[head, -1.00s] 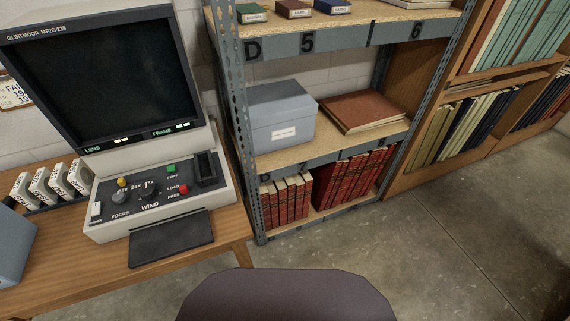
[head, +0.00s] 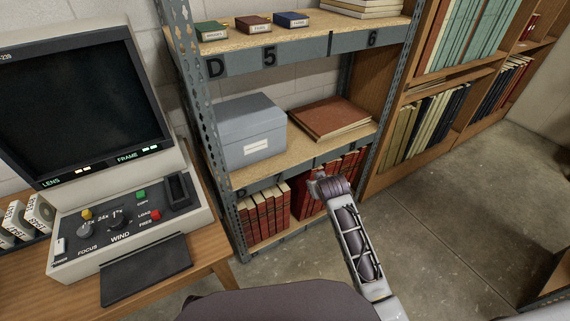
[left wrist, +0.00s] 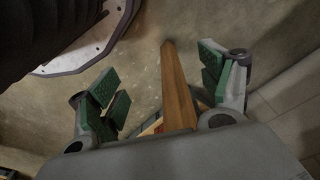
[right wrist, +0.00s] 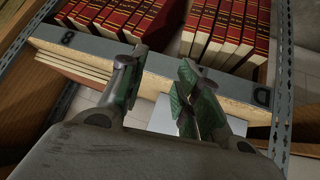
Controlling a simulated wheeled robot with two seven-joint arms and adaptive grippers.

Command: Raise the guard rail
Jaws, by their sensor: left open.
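No part stands out clearly as a guard rail. In the right wrist view a grey front strip (right wrist: 85,47) marked 8 and D runs along a shelf edge, with red books (right wrist: 225,30) beyond it. My right gripper (right wrist: 162,75) is open and empty before this strip; whether it touches it I cannot tell. In the head view my right arm reaches toward the lower shelf of the metal rack (head: 270,185). My left gripper (left wrist: 160,85) is wide open in the left wrist view. A wooden bar (left wrist: 178,85) shows between and beyond its fingers. The left gripper is outside the head view.
A microfilm reader (head: 120,225) stands on a wooden desk (head: 215,262) at the left. A grey box (head: 250,130) and a brown folder (head: 330,118) lie on the middle shelf. A wooden bookcase (head: 385,130) adjoins the rack. Concrete floor (head: 460,220) is clear at the right.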

